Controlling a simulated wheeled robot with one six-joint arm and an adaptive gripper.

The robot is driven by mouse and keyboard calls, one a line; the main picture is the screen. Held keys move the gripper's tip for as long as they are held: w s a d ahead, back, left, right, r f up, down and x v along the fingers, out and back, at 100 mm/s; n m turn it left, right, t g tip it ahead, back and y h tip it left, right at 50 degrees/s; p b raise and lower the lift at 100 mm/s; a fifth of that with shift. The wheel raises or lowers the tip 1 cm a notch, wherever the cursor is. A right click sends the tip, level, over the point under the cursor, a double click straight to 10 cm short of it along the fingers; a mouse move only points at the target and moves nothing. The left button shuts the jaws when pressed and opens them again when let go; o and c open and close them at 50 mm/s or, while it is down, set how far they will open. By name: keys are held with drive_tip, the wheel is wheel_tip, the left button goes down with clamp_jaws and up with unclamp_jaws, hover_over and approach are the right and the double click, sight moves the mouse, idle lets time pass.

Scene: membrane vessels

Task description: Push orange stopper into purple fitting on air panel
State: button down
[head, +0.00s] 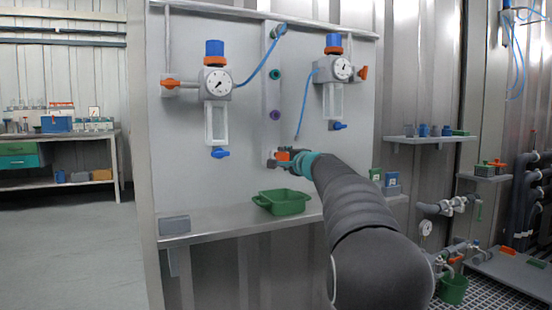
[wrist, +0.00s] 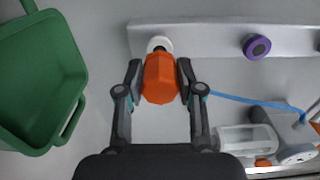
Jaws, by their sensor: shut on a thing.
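The orange stopper (wrist: 160,78) is between the fingers of my gripper (wrist: 160,82), which is shut on it. In the head view the stopper (head: 283,155) shows small at my gripper (head: 290,160), at the low end of the panel strip. In the wrist view a white ring-shaped fitting (wrist: 158,43) sits right beyond the stopper, partly hidden by it. I cannot tell whether stopper and white fitting touch. The purple fitting (wrist: 257,47) is on the same strip, to the right; in the head view it (head: 275,115) is above my gripper, apart from the stopper.
A teal fitting (head: 274,75) is higher on the strip. Gauge regulators (head: 216,85) and (head: 340,70) with blue hoses flank the strip. A green bin (head: 282,202) stands on the shelf (head: 235,227) below; it also shows at left in the wrist view (wrist: 40,80).

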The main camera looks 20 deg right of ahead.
drive_tip(key=shift+s, duration=1.45)
